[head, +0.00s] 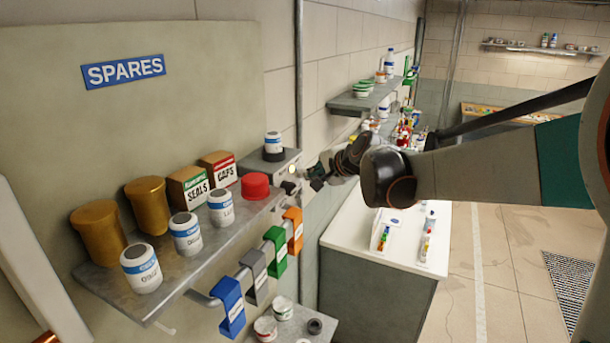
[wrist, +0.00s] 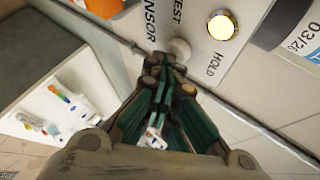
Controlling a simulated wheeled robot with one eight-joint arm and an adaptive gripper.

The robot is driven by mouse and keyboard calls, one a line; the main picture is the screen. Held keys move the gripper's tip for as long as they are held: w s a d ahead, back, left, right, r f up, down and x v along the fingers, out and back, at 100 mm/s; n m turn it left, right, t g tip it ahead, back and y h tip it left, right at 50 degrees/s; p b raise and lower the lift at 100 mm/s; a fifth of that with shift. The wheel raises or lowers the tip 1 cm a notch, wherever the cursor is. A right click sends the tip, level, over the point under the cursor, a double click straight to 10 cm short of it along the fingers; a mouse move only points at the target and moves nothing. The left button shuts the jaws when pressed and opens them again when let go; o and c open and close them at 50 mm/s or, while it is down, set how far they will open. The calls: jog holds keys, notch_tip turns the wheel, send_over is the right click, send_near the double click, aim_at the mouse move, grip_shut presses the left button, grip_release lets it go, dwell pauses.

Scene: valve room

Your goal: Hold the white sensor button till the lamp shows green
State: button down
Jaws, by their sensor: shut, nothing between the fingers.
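The white sensor button (wrist: 179,50) sticks out of a grey panel marked SENSOR, TEST and HOLD in the wrist view. The lamp (wrist: 221,27) beside it glows warm yellow-white, not green. In the head view the lit lamp (head: 292,169) shows on the front of a grey box (head: 281,160) on the wall. My gripper (wrist: 162,62) is shut and empty, its fingertips right at the button. I cannot tell whether they press it. In the head view my gripper (head: 318,178) points at the box front, and its fingers hide the button.
A shelf (head: 180,270) under a SPARES sign (head: 123,71) holds jars, tins and boxes left of the box. A red cap (head: 255,186) stands near it. Coloured tags hang on a rail below. A white bench (head: 350,245) stands below my arm. Open floor lies right.

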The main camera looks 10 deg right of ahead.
jog(key=shift+s+d, duration=0.1)
dwell(0.3)
jog(key=shift+s+d, duration=0.45)
jog(key=shift+d, duration=0.15)
jog(key=shift+d, duration=0.1)
jog(key=shift+s+d, duration=0.75)
jog(key=shift+d, duration=0.25)
jog(key=shift+s+d, duration=0.75)
jog(key=shift+d, duration=0.2)
